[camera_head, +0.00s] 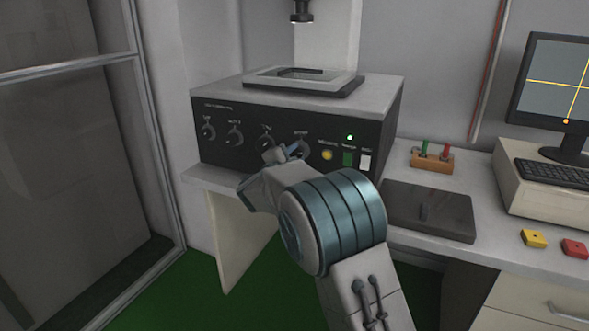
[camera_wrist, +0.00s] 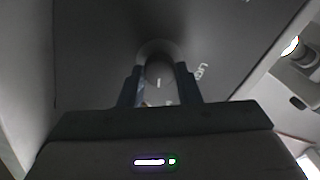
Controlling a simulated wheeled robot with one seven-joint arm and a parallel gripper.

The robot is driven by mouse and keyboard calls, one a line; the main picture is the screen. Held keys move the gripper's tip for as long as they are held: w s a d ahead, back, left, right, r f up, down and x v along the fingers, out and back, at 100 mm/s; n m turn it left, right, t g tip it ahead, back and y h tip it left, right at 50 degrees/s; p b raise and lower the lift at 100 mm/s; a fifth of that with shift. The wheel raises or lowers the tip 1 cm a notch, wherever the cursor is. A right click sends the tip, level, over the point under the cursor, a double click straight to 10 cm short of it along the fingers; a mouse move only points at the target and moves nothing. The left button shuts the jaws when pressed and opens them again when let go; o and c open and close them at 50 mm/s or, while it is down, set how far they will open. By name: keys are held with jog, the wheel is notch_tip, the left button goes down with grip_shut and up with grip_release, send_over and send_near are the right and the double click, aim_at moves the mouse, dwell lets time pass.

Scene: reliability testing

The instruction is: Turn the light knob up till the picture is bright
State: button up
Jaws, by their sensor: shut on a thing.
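My gripper (camera_head: 284,153) is at the front panel of the dark control box (camera_head: 335,128), at the right end of its row of knobs. In the wrist view my two fingers (camera_wrist: 159,72) are shut on a round dark knob (camera_wrist: 158,77), one on each side. A short pale mark shows on the knob's face. A label beside it is tilted and seems to begin with "LIG". In the head view my fingers partly hide this knob. The monitor (camera_head: 560,82) shows a dull grey picture with yellow crossed lines and an orange dot.
Other knobs (camera_head: 234,138) sit left on the panel. A yellow button (camera_head: 327,155), a green switch (camera_head: 348,158) and a white switch (camera_head: 365,162) lie close right. A dark plate (camera_head: 430,208) and a wooden block (camera_head: 432,160) are on the bench. A lens (camera_head: 301,12) hangs above.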

jog(key=shift+f+m+b, duration=0.1)
jog(key=shift+m+b, duration=6.75)
jog(key=shift+m, duration=0.25)
jog(key=o, duration=1)
jog(key=shift+c, duration=0.2)
jog(key=shift+a, duration=0.1)
jog(key=p+v, duration=0.2)
jog(key=v, duration=1.2)
